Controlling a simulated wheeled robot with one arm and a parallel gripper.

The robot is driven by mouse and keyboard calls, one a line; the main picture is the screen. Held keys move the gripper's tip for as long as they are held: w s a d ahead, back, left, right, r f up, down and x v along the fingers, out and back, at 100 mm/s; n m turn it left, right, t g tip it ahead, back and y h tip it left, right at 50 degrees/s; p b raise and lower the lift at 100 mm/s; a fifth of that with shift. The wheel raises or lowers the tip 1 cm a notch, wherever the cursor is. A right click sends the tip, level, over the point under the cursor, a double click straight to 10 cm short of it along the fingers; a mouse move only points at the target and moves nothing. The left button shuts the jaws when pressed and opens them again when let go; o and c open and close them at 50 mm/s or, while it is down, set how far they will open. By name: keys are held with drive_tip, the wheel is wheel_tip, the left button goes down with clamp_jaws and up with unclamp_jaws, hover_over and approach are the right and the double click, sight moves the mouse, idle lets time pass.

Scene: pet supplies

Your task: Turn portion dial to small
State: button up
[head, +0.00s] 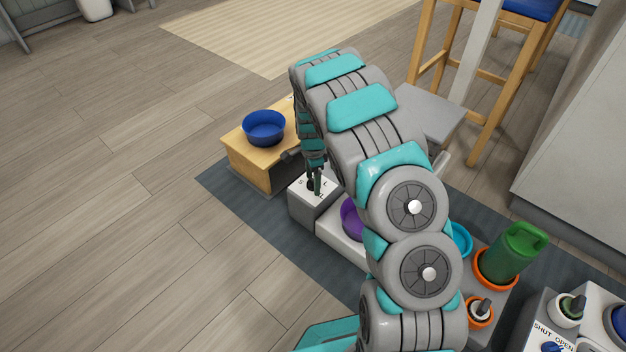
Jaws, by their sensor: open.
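The portion dial (310,185) is a small dark knob on the pale top of a grey box (309,206). Small dark letters stand around it, one of them looking like an S, but they are too small to read surely. My gripper (316,188) points down right at the dial, with its dark fingers open. The fingers partly cover the knob, so I cannot tell whether they touch it or which letter it points to.
A blue bowl (264,127) stands on a wooden box (250,157) behind the dial. A purple bowl (352,218) is partly hidden by my arm. A green container (511,252) in an orange ring and a SHUT/OPEN unit (545,330) stand right. The left floor is clear.

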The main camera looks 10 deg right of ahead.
drive_tip(key=shift+c, duration=0.2)
clamp_jaws()
idle(0.3)
